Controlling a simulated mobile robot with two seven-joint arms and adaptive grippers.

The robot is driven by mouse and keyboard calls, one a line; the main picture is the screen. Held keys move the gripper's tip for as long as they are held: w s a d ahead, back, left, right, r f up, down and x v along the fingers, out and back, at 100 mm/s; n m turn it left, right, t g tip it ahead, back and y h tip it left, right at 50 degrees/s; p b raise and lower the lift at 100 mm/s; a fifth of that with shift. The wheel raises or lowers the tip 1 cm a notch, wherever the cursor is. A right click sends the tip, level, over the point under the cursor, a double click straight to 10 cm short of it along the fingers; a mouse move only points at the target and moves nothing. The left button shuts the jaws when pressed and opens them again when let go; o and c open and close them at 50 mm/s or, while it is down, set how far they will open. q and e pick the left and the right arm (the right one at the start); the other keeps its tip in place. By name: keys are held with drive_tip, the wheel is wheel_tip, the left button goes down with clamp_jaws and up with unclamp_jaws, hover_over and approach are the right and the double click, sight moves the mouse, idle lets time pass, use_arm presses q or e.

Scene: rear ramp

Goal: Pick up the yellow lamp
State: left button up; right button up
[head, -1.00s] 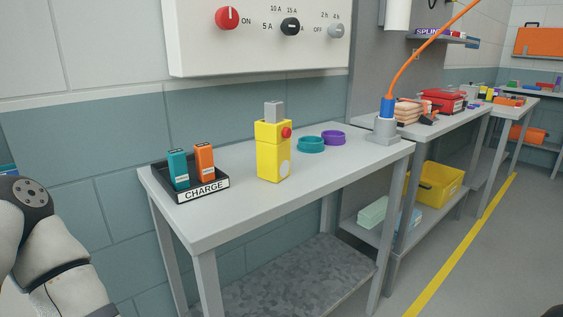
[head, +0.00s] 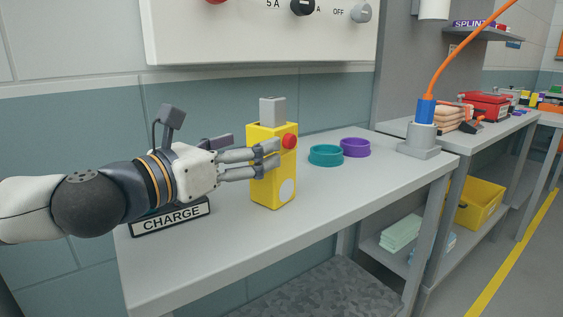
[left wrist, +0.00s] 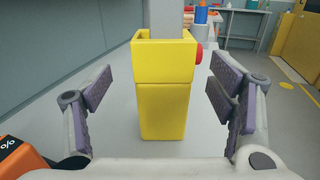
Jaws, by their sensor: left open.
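The yellow lamp (head: 272,184) stands upright on the grey table. It is a yellow block with a grey top piece, a red button and a pale disc on its side. My left gripper (head: 262,158) reaches in from the left, level with the lamp's upper part. In the left wrist view the lamp (left wrist: 163,95) is centred ahead, between the two spread fingers of the left gripper (left wrist: 160,92). The gripper is open, with visible gaps on both sides of the lamp. My right gripper is not in view.
A teal ring (head: 326,156) and a purple ring (head: 355,148) lie right of the lamp. A grey socket (head: 419,142) with a blue plug and orange cable stands at the table's right end.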

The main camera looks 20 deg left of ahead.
sight(261, 185)
use_arm(q)
drive_tip(key=f, duration=0.2)
drive_tip(key=f+b, duration=0.1)
drive_tip(key=f, duration=0.2)
drive_tip(key=s+f+b, duration=0.1)
drive_tip(key=f, duration=0.1)
drive_tip(key=shift+f, duration=0.3)
drive_tip(key=x, duration=0.5)
drive_tip(key=r+x, duration=0.1)
drive_tip(key=x, duration=0.1)
drive_tip(key=shift+w+d, duration=0.1)
drive_tip(key=shift+w, duration=0.25)
drive_tip(key=c, duration=1.6)
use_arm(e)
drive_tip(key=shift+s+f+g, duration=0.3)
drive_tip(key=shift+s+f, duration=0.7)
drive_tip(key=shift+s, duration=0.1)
